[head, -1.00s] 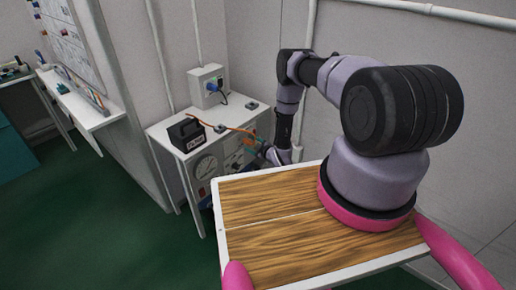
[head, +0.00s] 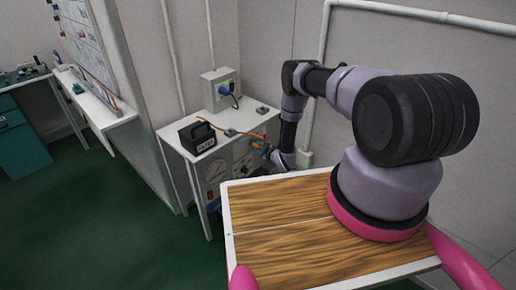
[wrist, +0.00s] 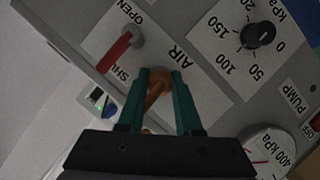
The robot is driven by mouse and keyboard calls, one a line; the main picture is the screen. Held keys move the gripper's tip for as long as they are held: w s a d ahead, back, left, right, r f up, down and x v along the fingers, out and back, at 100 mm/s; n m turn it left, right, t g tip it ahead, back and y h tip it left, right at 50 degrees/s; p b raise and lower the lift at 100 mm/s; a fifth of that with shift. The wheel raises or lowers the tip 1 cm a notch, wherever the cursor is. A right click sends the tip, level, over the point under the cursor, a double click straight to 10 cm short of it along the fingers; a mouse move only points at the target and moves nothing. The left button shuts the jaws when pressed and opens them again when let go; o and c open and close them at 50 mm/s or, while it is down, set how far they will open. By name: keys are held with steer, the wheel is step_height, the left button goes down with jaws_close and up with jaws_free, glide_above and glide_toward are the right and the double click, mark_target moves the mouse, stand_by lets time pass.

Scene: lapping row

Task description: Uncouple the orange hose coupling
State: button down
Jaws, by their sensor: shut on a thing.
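The orange hose coupling (wrist: 158,84) shows in the wrist view at the panel's AIR label, between the two teal fingers. My gripper (wrist: 160,76) is shut on it. I cannot tell whether the coupling is seated on its port or slightly off it. In the head view my gripper (head: 264,148) is at the front of the white bench, small and partly hidden by my arm. The orange hose (head: 212,125) runs across the bench top towards it.
The grey panel has a red valve lever (wrist: 119,51) by OPEN/SHUT, a black kPa knob (wrist: 257,36) and a round gauge (wrist: 268,148). A black box (head: 197,137) stands on the bench (head: 174,139). Green floor is clear at left.

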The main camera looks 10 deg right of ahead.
steer(key=shift+s+d, duration=0.9)
steer(key=shift+s, duration=0.3)
stand_by(0.4)
steer(key=shift+s+d, duration=0.55)
steer(key=shift+s, duration=0.25)
steer(key=shift+s+d, duration=0.55)
steer(key=shift+s, duration=0.2)
